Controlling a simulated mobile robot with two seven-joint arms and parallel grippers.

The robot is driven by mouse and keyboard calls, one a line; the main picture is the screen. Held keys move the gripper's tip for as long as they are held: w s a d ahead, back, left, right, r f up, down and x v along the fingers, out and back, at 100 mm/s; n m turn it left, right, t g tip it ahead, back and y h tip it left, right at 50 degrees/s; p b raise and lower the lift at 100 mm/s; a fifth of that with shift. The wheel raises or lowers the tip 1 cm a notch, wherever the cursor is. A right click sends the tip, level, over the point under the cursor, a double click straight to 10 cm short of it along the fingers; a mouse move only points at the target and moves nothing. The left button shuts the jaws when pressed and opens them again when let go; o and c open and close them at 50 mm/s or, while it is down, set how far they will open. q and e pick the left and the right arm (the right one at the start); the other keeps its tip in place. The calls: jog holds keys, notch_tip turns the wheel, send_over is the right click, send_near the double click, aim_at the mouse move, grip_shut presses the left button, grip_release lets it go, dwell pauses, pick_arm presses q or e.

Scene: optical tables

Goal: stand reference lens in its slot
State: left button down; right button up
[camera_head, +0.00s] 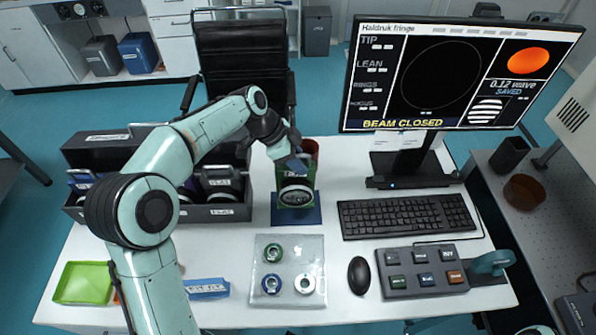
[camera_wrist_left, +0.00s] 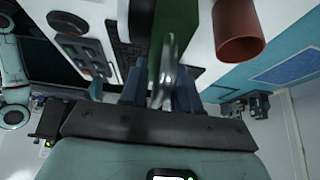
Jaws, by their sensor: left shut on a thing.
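My left gripper (camera_head: 294,168) reaches over the green holder (camera_head: 282,180) from behind and left. It is shut on a round lens with a pale rim (camera_head: 296,196), which appears upright at the front of the green holder on a dark blue base (camera_head: 297,216). In the left wrist view the lens (camera_wrist_left: 166,75) shows edge-on between the fingers (camera_wrist_left: 160,92), close to the green holder (camera_wrist_left: 174,25). Its lower edge is hidden there, so I cannot tell whether it touches the base. A dark slotted box (camera_head: 215,213) with labelled sections holds round optics at left. My right gripper is out of view.
A clear pad (camera_head: 262,250) with several small ringed parts lies in front. A red-brown cup (camera_wrist_left: 238,28) is close behind the holder. The keyboard (camera_head: 408,216), mouse (camera_head: 359,275), button panel (camera_head: 423,285) and monitor (camera_head: 455,75) are at right. A green tray (camera_head: 84,283) is at front left.

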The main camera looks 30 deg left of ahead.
pick_arm(q)
jog(key=shift+f, duration=2)
jog(key=shift+f+b, duration=0.1)
jog(key=shift+b, duration=0.2)
jog(key=c, duration=0.8)
grip_release()
jog(key=shift+f, duration=0.1)
jog(key=shift+r, duration=0.2)
jog(key=p+v, duration=0.1)
jog(key=v, duration=1.1)
jog(key=shift+s+f, duration=0.1)
